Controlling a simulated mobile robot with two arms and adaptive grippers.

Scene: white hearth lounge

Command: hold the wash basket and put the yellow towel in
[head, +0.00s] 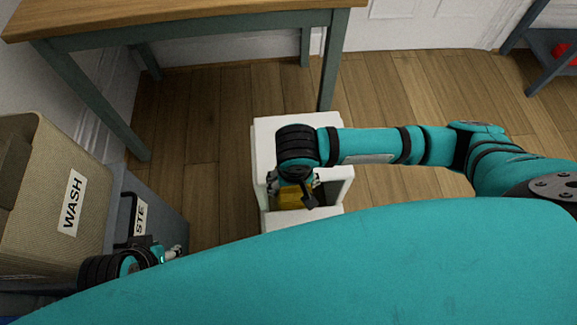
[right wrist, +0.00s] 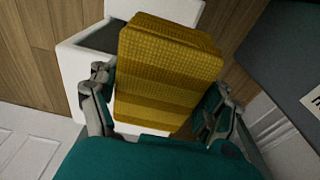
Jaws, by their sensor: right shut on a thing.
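The wash basket (head: 32,190) is a tall beige woven bin at the left edge of the head view, with a white WASH label on its side. The yellow towel (head: 292,196) is a folded block, mostly covered by my right arm in the head view; it shows large in the right wrist view (right wrist: 168,72). My right gripper (head: 293,186) has a finger on each side of the towel and is shut on it, at the white stand. My left gripper (head: 174,252) is low, right of the basket by a grey bin; its finger opening is unclear, and no contact with the basket shows.
A white stand (head: 295,124) is under my right arm. A wooden table (head: 190,18) stands behind. Bare floor lies between bin and stand.

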